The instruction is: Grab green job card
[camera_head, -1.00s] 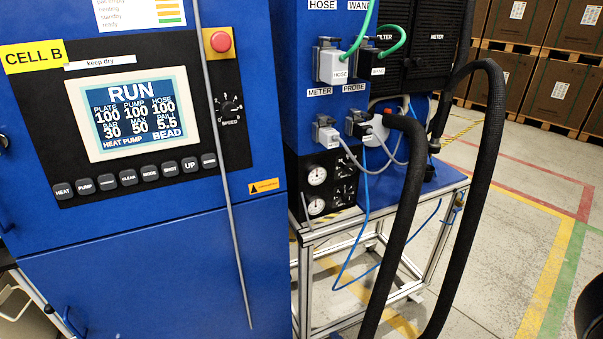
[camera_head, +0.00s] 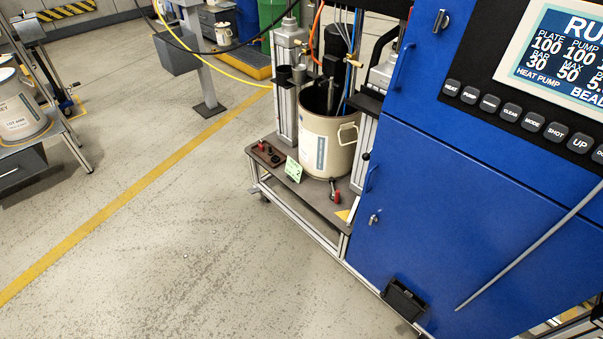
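A small light-green card (camera_head: 293,169), which looks like the job card, stands tilted on the low platform (camera_head: 316,197) of the drum pump. It is in front of and left of the beige drum (camera_head: 328,143). Its writing is too small to read. My gripper is not in view.
The blue cabinet (camera_head: 430,200) with its screen stands right of the platform, with a small black box (camera_head: 403,298) low on its front. Small red and black parts lie near the card. A trolley with a pail (camera_head: 20,115) stands at the left.

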